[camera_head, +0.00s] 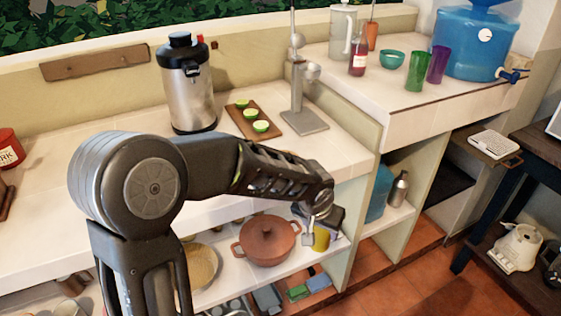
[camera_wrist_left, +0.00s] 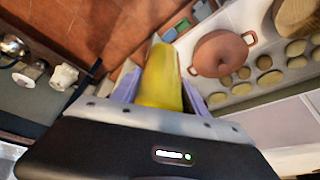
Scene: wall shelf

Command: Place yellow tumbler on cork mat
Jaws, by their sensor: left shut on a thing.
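The yellow tumbler (camera_head: 321,238) is between the fingers of my left gripper (camera_head: 314,234), on the lower shelf level, just right of the terracotta pot. In the left wrist view the yellow tumbler (camera_wrist_left: 162,78) fills the space between the pale fingers of the left gripper (camera_wrist_left: 160,92), which is shut on it. I cannot tell whether its base touches anything. I cannot make out the cork mat for certain; a round tan thing (camera_head: 201,266) on the lower shelf, partly behind my arm, may be something else. My right gripper is not in view.
The lidded terracotta pot (camera_head: 266,241) stands close left of the tumbler, and also shows in the wrist view (camera_wrist_left: 220,54). A shelf divider (camera_head: 350,225) rises on the right.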

